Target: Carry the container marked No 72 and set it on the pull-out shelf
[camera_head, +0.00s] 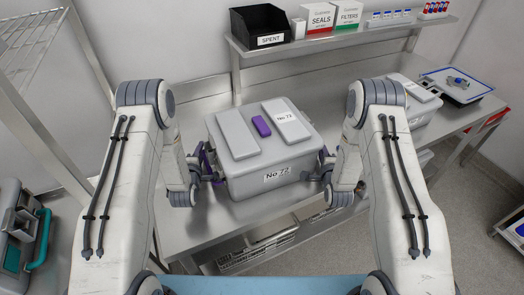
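The container marked No 72 (262,180) is a grey lidded box in the middle of the picture. It appears to rest on the steel table (192,232), its label facing me and a second label on the lid. A purple latch (261,126) lies between two raised lid panels. My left gripper (212,178) is at its left side, by a purple handle (206,160). My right gripper (321,168) is at its right side, by another purple part, mostly hidden by my wrist. I cannot tell whether either is closed on a handle. I cannot pick out the pull-out shelf for certain.
A wall shelf (345,40) behind holds a black SPENT bin (260,27), boxes and small bottles. Another grey container (414,98) and a blue-rimmed tray (456,86) stand at right. A grey-and-teal case (22,232) is at far left. A slatted rack (258,254) sits below the table.

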